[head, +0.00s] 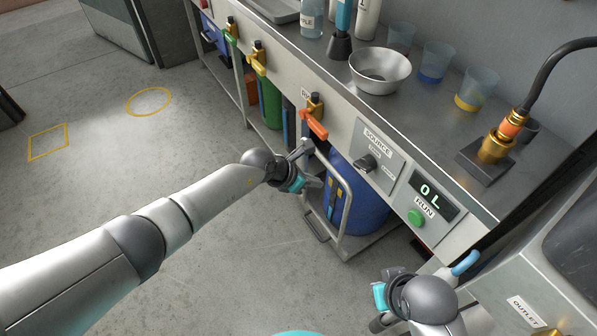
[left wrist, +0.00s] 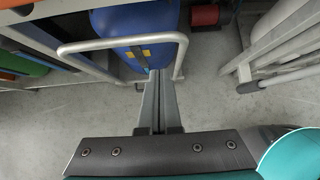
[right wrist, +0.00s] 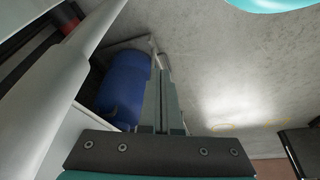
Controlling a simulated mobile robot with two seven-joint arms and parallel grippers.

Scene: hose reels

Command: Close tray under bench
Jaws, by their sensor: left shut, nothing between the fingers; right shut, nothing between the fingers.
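A low tray (head: 345,250) with a grey tubular handle frame (head: 347,210) juts out from under the bench. A blue drum (head: 365,205) stands on it, partly under the bench. My left gripper (head: 314,183) is shut and empty beside the handle frame. In the left wrist view its fingertips (left wrist: 158,72) point at the drum (left wrist: 135,20), just below the frame's top bar (left wrist: 120,43); whether they touch it I cannot tell. My right gripper (head: 376,322) is shut and empty near the bench's right end. The right wrist view also shows the drum (right wrist: 122,85).
The bench front carries an orange-handled valve (head: 314,122), a source knob (head: 367,163) and a green run button (head: 416,217). A metal bowl (head: 380,70) and several cups stand on top. A grey cabinet (head: 530,285) is at right. The floor (head: 200,110) to the left is clear.

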